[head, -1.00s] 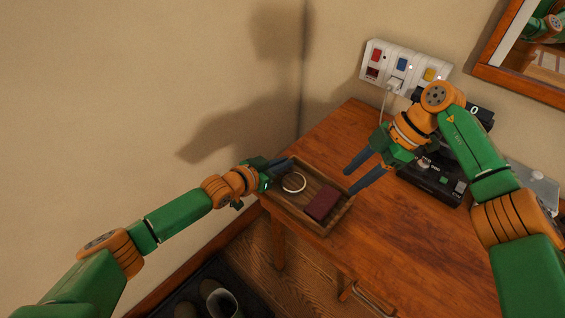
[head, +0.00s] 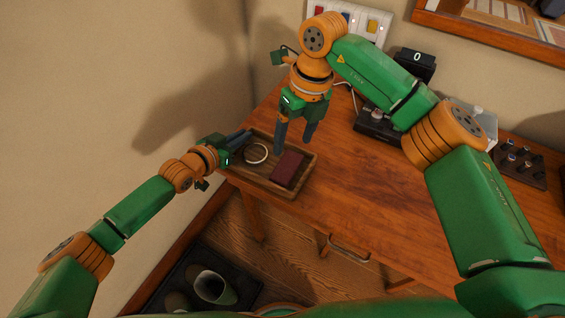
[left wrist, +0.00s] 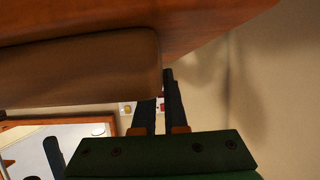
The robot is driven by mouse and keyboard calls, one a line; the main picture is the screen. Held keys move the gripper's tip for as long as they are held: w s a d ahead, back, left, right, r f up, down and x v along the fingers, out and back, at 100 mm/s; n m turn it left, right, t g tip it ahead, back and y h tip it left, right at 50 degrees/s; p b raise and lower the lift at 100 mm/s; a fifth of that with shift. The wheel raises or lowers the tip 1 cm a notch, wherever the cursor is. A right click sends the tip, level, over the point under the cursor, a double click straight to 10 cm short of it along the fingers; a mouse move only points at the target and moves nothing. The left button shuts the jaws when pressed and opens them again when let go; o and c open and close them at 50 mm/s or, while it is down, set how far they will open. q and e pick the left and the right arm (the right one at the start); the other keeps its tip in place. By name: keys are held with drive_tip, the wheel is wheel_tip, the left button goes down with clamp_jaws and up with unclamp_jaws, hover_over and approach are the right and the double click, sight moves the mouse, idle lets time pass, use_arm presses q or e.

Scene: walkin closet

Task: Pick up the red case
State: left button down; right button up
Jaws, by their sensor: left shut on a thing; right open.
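The dark red case (head: 288,169) lies flat in the right part of a brown wooden tray (head: 262,186) on the desk. My left gripper (head: 243,141) is at the tray's left end, shut on the tray's wall; in the left wrist view, its fingers (left wrist: 160,108) sit at the edge of the brown tray (left wrist: 80,65). My right gripper (head: 295,146) points down with its fingers apart and empty, over the tray's far side, just behind and above the red case. Whether a fingertip touches the tray cannot be told.
A pale ring (head: 257,153) lies in the tray's left part. A black device (head: 378,122) and a display reading 0 (head: 415,63) stand behind my right arm. Shoes (head: 213,287) sit on the floor below.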

sight(287, 166)
drive_tip(key=s+a+r+n+t+h, duration=0.1)
drive_tip(key=a+n+t+h, duration=0.1)
drive_tip(key=n, duration=1)
drive_tip(key=s+a+r+n+t+h, duration=0.1)
drive_tip(key=n+h, duration=0.1)
drive_tip(key=n, duration=0.9)
drive_tip(key=shift+n, duration=0.4)
drive_tip(key=x, duration=1.2)
drive_tip(key=shift+s+a+f, duration=0.25)
drive_tip(key=shift+a+f, duration=0.05)
drive_tip(key=shift+a, duration=0.1)
drive_tip(key=c, duration=1.2)
use_arm(q)
drive_tip(key=c, duration=0.9)
unclamp_jaws()
use_arm(e)
wheel_tip(287, 166, up, 10)
